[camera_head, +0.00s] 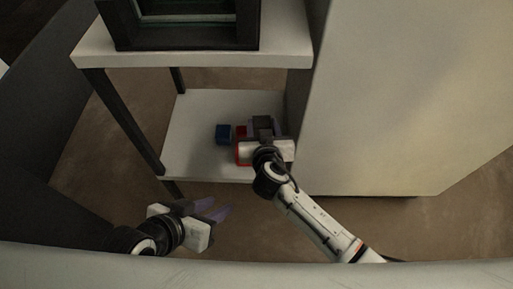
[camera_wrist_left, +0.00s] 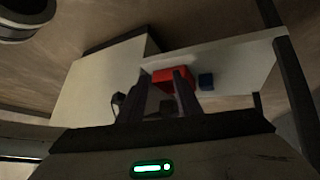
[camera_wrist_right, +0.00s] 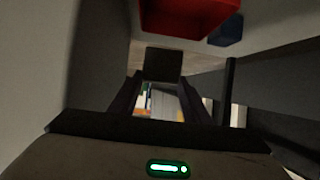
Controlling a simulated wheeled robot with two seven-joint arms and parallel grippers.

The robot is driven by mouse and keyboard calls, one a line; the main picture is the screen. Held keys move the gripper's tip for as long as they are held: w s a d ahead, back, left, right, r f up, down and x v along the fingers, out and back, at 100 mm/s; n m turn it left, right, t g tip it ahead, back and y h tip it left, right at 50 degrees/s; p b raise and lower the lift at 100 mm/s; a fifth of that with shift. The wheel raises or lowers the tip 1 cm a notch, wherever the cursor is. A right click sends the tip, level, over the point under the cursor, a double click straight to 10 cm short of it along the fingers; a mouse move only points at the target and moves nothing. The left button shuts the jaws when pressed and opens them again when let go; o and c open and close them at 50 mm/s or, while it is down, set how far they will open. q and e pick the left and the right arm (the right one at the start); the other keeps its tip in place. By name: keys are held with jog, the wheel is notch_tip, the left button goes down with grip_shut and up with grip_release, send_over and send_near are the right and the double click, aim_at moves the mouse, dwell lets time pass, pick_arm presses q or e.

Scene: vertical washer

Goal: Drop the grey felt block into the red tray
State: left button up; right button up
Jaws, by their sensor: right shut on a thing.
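The grey felt block (camera_head: 262,122) shows as a dark square at the tip of my right gripper (camera_head: 262,130), over the low shelf. In the right wrist view the block (camera_wrist_right: 162,64) sits between the fingertips, and my right gripper is shut on it. The red tray (camera_head: 238,152) stands on the shelf, mostly hidden under the right gripper; it also shows in the right wrist view (camera_wrist_right: 185,18) and left wrist view (camera_wrist_left: 172,76). I cannot tell the block's height over it. My left gripper (camera_head: 215,210) is open and empty, in front of the shelf.
A blue container (camera_head: 223,133) stands left of the red tray on the white low shelf (camera_head: 190,155). Above is a white upper top (camera_head: 190,58) bearing a dark box, with dark legs at the left. A large pale cabinet wall (camera_head: 400,100) closes the right side.

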jog(key=shift+f, duration=0.75)
pick_arm(q)
jog(key=shift+w+d+r+h+b, duration=0.25)
jog(key=shift+d+r+h+b, duration=0.05)
jog(key=shift+d+r+b, duration=0.25)
pick_arm(e)
jog(key=shift+f, duration=0.35)
jog(key=o, duration=1.1)
jog(key=shift+r, duration=0.1)
jog(key=shift+r+p, duration=0.35)
notch_tip(320, 180, up, 8)
jog(key=p, duration=0.3)
jog(key=shift+f+p, duration=0.15)
jog(key=shift+p, duration=0.15)
jog(key=shift+r, duration=0.7)
pick_arm(q)
jog(key=a, duration=0.1)
jog(key=a+n+t+y, duration=0.1)
jog(key=shift+s+a+r, duration=0.15)
jog(key=shift+s+a, duration=0.15)
jog(key=shift+s, duration=0.05)
